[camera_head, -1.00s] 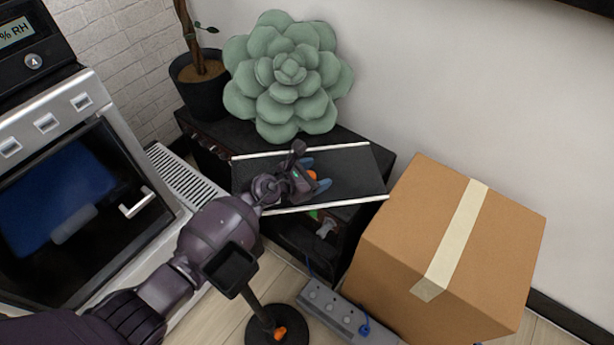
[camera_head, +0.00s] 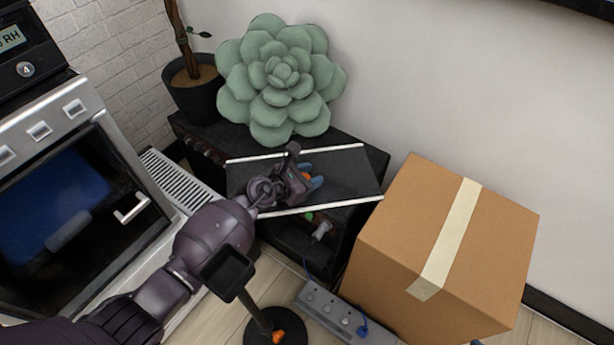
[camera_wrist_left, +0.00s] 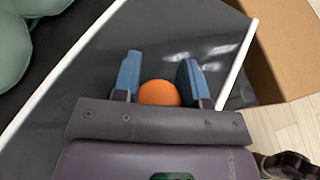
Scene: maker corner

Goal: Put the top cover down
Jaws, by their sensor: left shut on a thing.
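The top cover (camera_head: 347,172) is a dark flat panel with white strips along two edges. It lies over the front part of a low black unit (camera_head: 372,157), and its near edge hides some of the unit's front. I cannot tell whether it touches the unit or hovers just above it. My left gripper (camera_head: 309,176) is shut on the cover's orange knob, its blue fingertips on either side. In the left wrist view the orange knob (camera_wrist_left: 158,93) sits between the two fingers, with the cover (camera_wrist_left: 165,35) beneath. My right gripper is not in view.
A green succulent-shaped cushion (camera_head: 277,85) and a potted plant (camera_head: 194,95) stand behind the cover. A taped cardboard box (camera_head: 405,220) is close on the right. A power strip (camera_head: 330,310) lies in front, and an oven-like machine (camera_head: 80,200) stands left.

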